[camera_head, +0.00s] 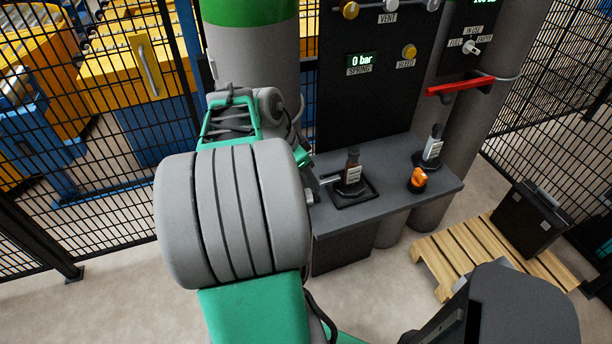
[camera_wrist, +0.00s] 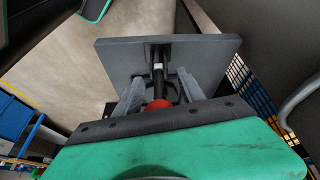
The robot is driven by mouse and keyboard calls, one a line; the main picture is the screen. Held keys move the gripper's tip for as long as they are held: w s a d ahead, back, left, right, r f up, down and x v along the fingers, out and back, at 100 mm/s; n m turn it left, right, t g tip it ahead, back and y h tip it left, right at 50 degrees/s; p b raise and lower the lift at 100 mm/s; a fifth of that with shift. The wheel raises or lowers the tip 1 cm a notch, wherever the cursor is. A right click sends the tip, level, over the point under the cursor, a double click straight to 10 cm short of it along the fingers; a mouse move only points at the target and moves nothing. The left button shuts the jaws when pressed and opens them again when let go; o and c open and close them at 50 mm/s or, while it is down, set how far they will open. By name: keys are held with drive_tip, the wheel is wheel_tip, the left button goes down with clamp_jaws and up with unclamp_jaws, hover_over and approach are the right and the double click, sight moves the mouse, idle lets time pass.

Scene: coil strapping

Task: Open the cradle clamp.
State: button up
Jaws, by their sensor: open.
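My gripper (camera_wrist: 161,82) is open in the wrist view, its two grey fingers on either side of a black upright handle (camera_wrist: 158,62) with a red end. I cannot tell whether a finger touches it. In the head view a finger of my gripper (camera_head: 328,181) shows beside a dark, labelled handle (camera_head: 352,171), which stands upright in a black square base on the grey shelf (camera_head: 390,203). No visible label names the cradle clamp, so I cannot tell for certain which part it is. My arm hides the shelf's left end.
A second labelled black handle (camera_head: 433,146) and an orange knob (camera_head: 417,180) sit on the shelf to the right. The black panel (camera_head: 370,90) behind reads 0 bar. A red bar (camera_head: 460,85) juts out at upper right. A black case (camera_head: 530,219) stands on a pallet (camera_head: 478,253).

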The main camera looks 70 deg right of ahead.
clamp_jaws()
idle(0.5)
idle(0.9)
